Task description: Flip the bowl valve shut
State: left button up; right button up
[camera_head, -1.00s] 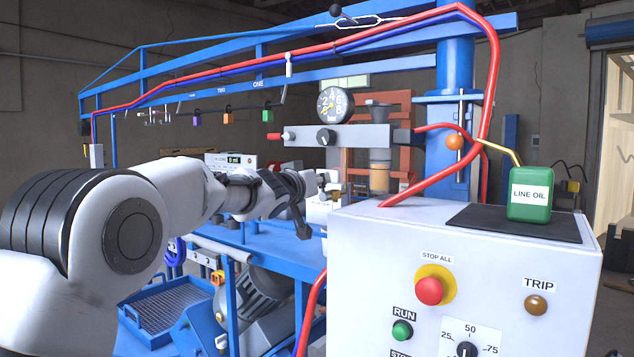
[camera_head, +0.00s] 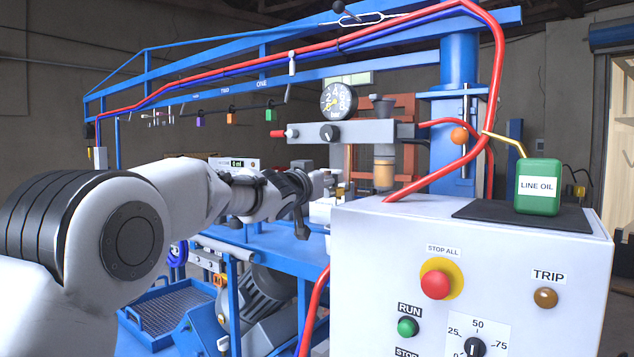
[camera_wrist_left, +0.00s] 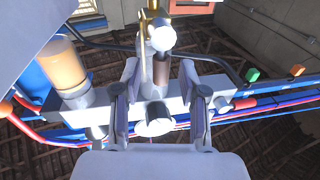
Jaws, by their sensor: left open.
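My left gripper (camera_head: 326,180) reaches in from the left behind the white control cabinet. In the left wrist view the left gripper (camera_wrist_left: 159,78) is open, with its two fingers spread apart. A brown stem with a white round end (camera_wrist_left: 162,39) lies between and just beyond the fingertips, and I see no clear contact. Brass fittings (camera_wrist_left: 148,20) show behind it, probably part of the bowl valve. In the head view a small brass piece (camera_head: 340,190) sits by the fingertips. The valve's handle position cannot be made out, and the bowl is mostly hidden. My right gripper is not in view.
The white cabinet (camera_head: 385,300) with its red stop button (camera_head: 435,285) stands close at the right. A green oil can (camera_head: 538,188) is on top. A grey manifold (camera_head: 360,132) with a gauge (camera_head: 338,99) and red hose (camera_head: 440,178) are behind the gripper.

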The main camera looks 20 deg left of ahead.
pick_arm(q)
jog(key=s+a, duration=0.1)
jog(key=s, duration=0.9)
jog(key=shift+s+a+f, duration=0.3)
jog(key=shift+s+f, duration=0.05)
jog(key=shift+f, duration=0.1)
notch_tip(320, 180, down, 27)
jog(key=w+n+g+b, duration=0.1)
jog(key=g+b, duration=0.1)
jog(key=g, duration=0.2)
jog(key=s+f+g+y+b, duration=0.1)
jog(key=s+f+g, duration=0.15)
jog(key=f, duration=0.85)
jog(key=s+f+g, duration=0.2)
jog(key=s+f, duration=0.2)
jog(key=f, duration=0.7)
jog(key=s+f+n+g+y+b, duration=0.15)
jog(key=s+f+g, duration=0.25)
jog(key=s+f, duration=1.25)
jog(key=s+f+g, duration=0.2)
jog(key=s+f, duration=0.2)
jog(key=s, duration=0.3)
jog(key=s+f+g+b, duration=0.1)
jog(key=s+f+g, duration=0.1)
jog(key=s+f, duration=0.2)
jog(key=s+f+g, duration=0.2)
jog(key=s+f, duration=0.2)
jog(key=s, duration=0.6)
jog(key=shift+s+a, duration=0.4)
